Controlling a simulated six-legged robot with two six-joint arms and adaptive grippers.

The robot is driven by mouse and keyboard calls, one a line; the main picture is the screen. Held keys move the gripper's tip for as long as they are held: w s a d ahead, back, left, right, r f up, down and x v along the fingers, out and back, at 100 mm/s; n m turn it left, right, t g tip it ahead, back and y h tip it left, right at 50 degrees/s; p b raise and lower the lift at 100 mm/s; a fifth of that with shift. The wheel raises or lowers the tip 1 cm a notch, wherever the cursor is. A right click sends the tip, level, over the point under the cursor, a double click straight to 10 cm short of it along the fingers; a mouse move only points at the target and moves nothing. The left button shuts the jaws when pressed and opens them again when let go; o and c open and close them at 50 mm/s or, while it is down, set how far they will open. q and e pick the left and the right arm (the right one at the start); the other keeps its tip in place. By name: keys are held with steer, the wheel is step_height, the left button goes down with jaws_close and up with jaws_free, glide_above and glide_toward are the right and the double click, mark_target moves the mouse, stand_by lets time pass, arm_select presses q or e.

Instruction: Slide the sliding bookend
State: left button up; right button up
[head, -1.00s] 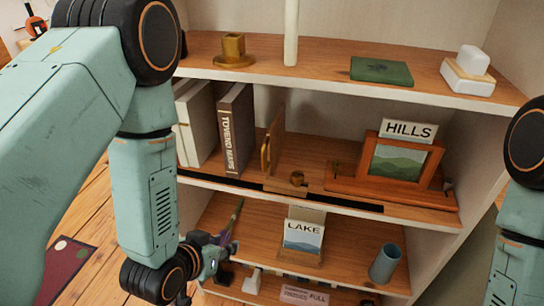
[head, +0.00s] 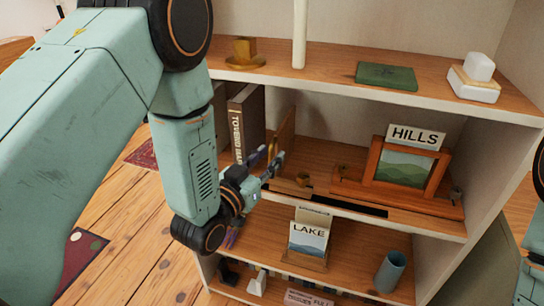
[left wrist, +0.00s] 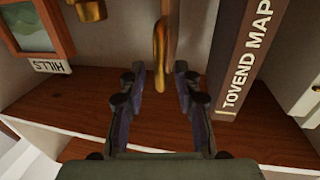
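The sliding bookend (head: 287,128) is an upright wooden panel on the middle shelf, right of the dark book "TOVEND MAPS" (head: 240,130). In the left wrist view the panel (left wrist: 172,22) shows edge-on with a brass handle (left wrist: 160,60) on its near edge. My left gripper (head: 274,160) is in front of the bookend and partly hides the handle in the head view. In the left wrist view the gripper (left wrist: 160,72) is open, with one finger on each side of the handle's line. I see no clear contact. My right gripper is out of view.
A dark slot (head: 345,205) runs along the middle shelf's front. Right of the bookend stand a small brass piece (head: 303,179) and a framed picture (head: 402,168) under a "HILLS" sign (head: 416,137). The upper shelf (head: 330,75) overhangs; a "LAKE" card (head: 308,235) stands below.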

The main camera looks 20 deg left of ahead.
arm_select(q)
steer(key=shift+x, duration=0.8)
steer(key=shift+s, duration=0.1)
steer(key=shift+c, duration=0.5)
steer(key=shift+a+f, duration=0.1)
steer(key=shift+c, duration=1.4)
jaws_close()
